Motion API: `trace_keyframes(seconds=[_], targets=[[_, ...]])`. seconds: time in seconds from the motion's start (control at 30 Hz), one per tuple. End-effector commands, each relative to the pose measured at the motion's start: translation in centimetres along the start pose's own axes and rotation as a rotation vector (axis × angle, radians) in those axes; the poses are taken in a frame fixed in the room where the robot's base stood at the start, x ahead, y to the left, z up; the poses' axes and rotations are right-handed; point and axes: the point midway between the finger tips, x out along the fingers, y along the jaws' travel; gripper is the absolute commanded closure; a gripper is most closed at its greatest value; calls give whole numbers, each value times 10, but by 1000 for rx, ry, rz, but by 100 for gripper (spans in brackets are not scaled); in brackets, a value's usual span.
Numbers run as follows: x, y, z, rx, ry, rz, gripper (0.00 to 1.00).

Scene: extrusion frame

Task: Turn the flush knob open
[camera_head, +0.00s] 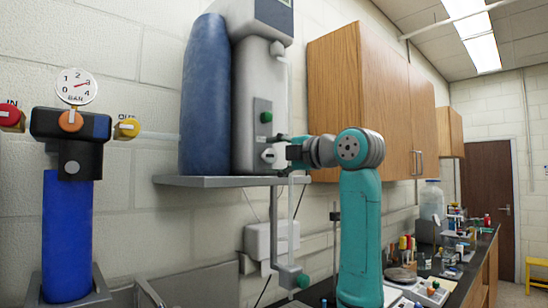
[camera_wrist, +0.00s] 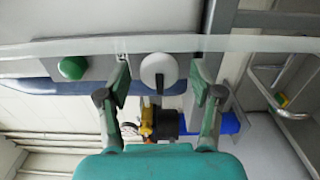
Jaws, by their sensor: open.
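A round white knob (camera_wrist: 158,72) with a dark pointer is on the grey front panel of the dispenser unit. It also shows in the head view (camera_head: 268,155), low on that panel. No readable label shows that it is the flush knob. A green knob (camera_wrist: 73,68) is on the same panel, above the white one in the head view (camera_head: 266,117). My gripper (camera_head: 284,154) is right in front of the white knob. In the wrist view my gripper (camera_wrist: 161,80) is open, one finger on each side of the knob. I cannot tell whether the fingers touch it.
The dispenser unit (camera_head: 252,80) and a blue tank (camera_head: 203,100) stand on a grey wall shelf (camera_head: 215,182). A blue filter (camera_head: 68,230) with gauge (camera_head: 76,87) stands left. Wooden cabinets (camera_head: 345,95) are right. A cluttered bench (camera_head: 440,285) lies below right.

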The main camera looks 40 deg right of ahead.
Motion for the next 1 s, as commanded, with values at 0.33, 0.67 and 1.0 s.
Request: trace_keyframes(seconds=[0.33,0.67,1.0], targets=[[-60,0,1,-3,-5,3,34],[-108,0,1,-1,-2,2,34],[-116,-1,0,0,0,-1,34]])
